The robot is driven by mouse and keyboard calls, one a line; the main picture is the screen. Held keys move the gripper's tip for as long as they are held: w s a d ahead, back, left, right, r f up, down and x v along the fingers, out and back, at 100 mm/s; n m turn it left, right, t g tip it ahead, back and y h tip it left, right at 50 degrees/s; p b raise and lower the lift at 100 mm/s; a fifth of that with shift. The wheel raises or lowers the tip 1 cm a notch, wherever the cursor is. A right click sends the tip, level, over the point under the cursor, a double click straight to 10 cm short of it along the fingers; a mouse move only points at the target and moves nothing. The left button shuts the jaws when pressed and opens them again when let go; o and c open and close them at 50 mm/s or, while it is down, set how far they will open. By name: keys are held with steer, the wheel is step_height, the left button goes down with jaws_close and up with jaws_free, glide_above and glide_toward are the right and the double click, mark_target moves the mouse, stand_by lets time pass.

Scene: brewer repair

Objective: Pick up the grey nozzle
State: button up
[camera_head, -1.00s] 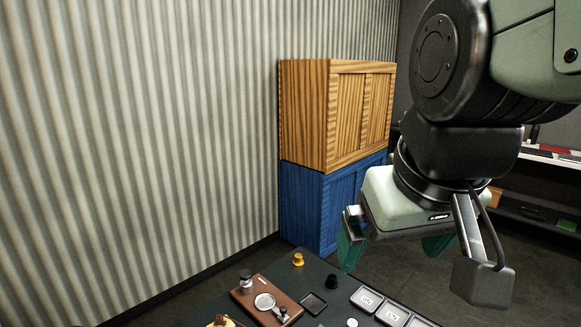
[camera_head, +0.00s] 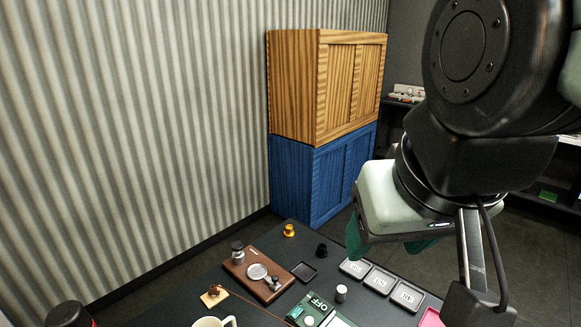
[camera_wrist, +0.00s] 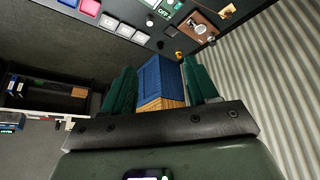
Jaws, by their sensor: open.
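A small light-grey cylinder (camera_head: 341,292), which looks like the grey nozzle, stands upright on the dark table, right of the green OFF box. A small light piece that seems to be the same one shows at the top of the wrist view (camera_wrist: 150,20). My gripper (camera_head: 390,246) is above and beyond the table's far right side, well apart from the cylinder. Its two green fingers are spread with nothing between them in the wrist view (camera_wrist: 160,88).
A brown tray (camera_head: 238,269) with metal parts, a yellow piece (camera_head: 289,230), a black piece (camera_head: 321,250), a dark square dish (camera_head: 303,271) and grey square pads (camera_head: 381,281) surround it. A mug (camera_head: 212,322) is in front. Wood and blue cabinets (camera_head: 300,178) stand behind.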

steer(key=w+f+n+g+h, duration=0.3)
steer(key=w+f+n+g, duration=0.1)
steer(key=w+f, duration=0.4)
steer(key=n+t+h, duration=0.4)
steer(key=n+h, duration=0.5)
steer(key=n, duration=1)
glide_above(341, 289)
steer(key=s+a, duration=0.5)
steer(key=a, duration=0.5)
step_height(341, 289, down, 30)
steer(key=shift+s+a+f, duration=0.1)
steer(key=shift+s, duration=0.05)
steer(key=x, duration=1)
steer(key=shift+w+d+f, duration=0.2)
steer(key=shift+w, duration=0.1)
jaws_close()
